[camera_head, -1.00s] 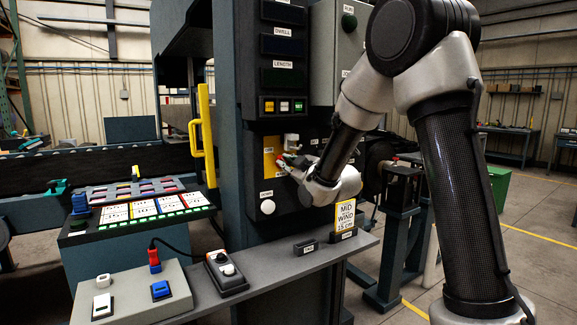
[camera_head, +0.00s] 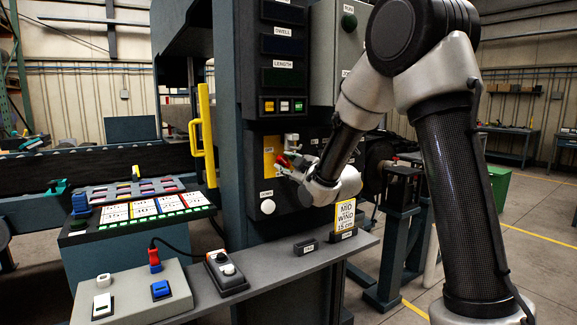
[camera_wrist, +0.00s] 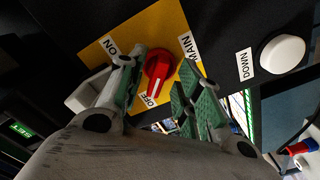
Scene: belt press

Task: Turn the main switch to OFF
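The main switch is a red rotary knob (camera_wrist: 160,68) on a yellow plate (camera_wrist: 100,59) with MAIN, ON and OFF labels. In the wrist view its ridge appears to slant down toward the OFF label (camera_wrist: 150,99). My gripper (camera_wrist: 157,84) has its green-padded fingers on either side of the knob, with visible gaps, so it looks open around it. Contact cannot be told. In the head view my gripper (camera_head: 292,165) is at the yellow plate (camera_head: 269,151) on the press front and partly hides the red knob.
A white DOWN button (camera_wrist: 282,54) is right of the plate in the wrist view; it also shows in the head view (camera_head: 267,207). A metal padlock-like fitting (camera_head: 291,141) is just above the gripper. A shelf (camera_head: 280,275) with a pendant (camera_head: 226,271) lies below.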

